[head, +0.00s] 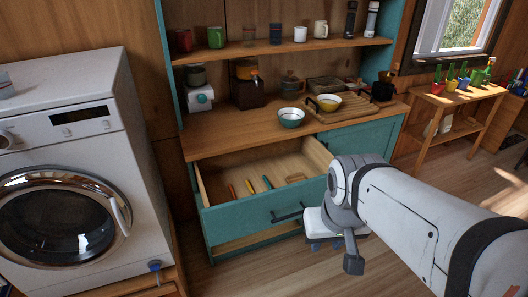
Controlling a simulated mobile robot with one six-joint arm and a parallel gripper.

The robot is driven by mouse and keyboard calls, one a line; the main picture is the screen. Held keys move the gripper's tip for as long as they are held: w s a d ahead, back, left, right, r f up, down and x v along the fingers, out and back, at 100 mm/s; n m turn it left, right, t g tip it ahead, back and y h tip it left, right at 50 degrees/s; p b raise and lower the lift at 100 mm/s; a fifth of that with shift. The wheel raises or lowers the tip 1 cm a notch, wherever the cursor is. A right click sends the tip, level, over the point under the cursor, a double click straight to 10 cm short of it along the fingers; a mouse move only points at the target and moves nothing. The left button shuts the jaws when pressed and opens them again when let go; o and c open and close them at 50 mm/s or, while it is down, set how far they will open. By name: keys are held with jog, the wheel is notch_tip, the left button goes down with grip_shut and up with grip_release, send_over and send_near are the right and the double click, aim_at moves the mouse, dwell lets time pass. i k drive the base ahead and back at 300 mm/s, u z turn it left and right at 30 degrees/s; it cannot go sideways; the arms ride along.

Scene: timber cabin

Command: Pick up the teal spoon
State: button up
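The teal spoon (267,182) lies in the open drawer (228,221) of the teal cabinet, toward the middle of the drawer floor. To its left lie a yellow-orange utensil (249,186) and a red-orange one (232,190). My arm comes in from the lower right and ends in front of the drawer's right side. My gripper (353,263) appears as a dark grey end part pointing down, outside the drawer and apart from the spoon. Its fingers cannot be made out, so I cannot tell whether it is open.
A wooden rack-like item (295,178) lies right of the spoon. The drawer handle (288,213) sticks out in front. A washing machine (68,165) stands left; a white low object (318,222) is behind my arm.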

aim_at(265, 178)
jog(key=k, duration=0.6)
jog(key=u, duration=0.3)
jog(key=i, duration=1.7)
jog(key=z, duration=0.85)
